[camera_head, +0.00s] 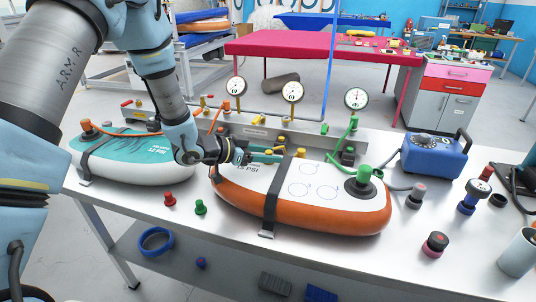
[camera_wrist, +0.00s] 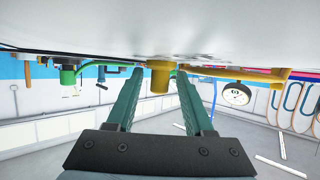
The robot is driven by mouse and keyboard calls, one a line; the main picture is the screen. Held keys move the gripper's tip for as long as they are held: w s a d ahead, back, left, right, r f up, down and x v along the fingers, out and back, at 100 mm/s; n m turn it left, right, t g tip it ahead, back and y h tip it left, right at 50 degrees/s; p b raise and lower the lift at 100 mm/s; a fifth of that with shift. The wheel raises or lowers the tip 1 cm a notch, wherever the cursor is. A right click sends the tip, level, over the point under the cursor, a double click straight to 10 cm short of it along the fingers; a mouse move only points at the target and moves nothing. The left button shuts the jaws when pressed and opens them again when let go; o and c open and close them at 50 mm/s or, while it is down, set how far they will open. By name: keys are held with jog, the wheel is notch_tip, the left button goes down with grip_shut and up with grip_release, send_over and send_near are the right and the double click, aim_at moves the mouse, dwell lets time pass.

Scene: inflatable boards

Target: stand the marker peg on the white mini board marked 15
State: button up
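The white mini board with an orange side (camera_head: 330,218) lies on the table with "15 PSI" lettering, drawn circles and a black strap across it. My gripper (camera_head: 268,156) is low over its back left part, its teal fingers pointing right. In the wrist view, which looks upside down, a yellow peg (camera_wrist: 159,78) touches the white surface at the top of the picture. My gripper (camera_wrist: 160,72) has its fingers apart, one on each side of the peg, with small gaps visible. Whether the peg is fully between the fingertips is unclear.
A teal-and-white board (camera_head: 130,160) lies to the left. A red peg (camera_head: 169,199) and a green peg (camera_head: 200,207) stand in front. Gauges, including one at right (camera_head: 356,98), rise behind the board. A blue pump box (camera_head: 433,156) stands to the right.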

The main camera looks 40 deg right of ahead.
jog(key=shift+r, duration=0.3)
jog(key=b+v, duration=0.2)
jog(key=v, duration=1)
jog(key=shift+w, duration=0.15)
jog(key=w+a+n+t+y, duration=0.5)
jog(key=w+a+n+t, duration=0.25)
jog(key=w+a, duration=0.55)
jog(key=w+a+n+t+y, duration=0.15)
jog(key=a+n+y, duration=0.35)
jog(key=a, duration=0.9)
jog(key=s+a+n+g+y, duration=0.3)
jog(key=s+a+n, duration=0.3)
jog(key=s+a, duration=0.5)
jog(key=shift+s+r+n+g, duration=0.4)
jog(key=shift+s+g, duration=0.4)
jog(key=shift+s, duration=0.3)
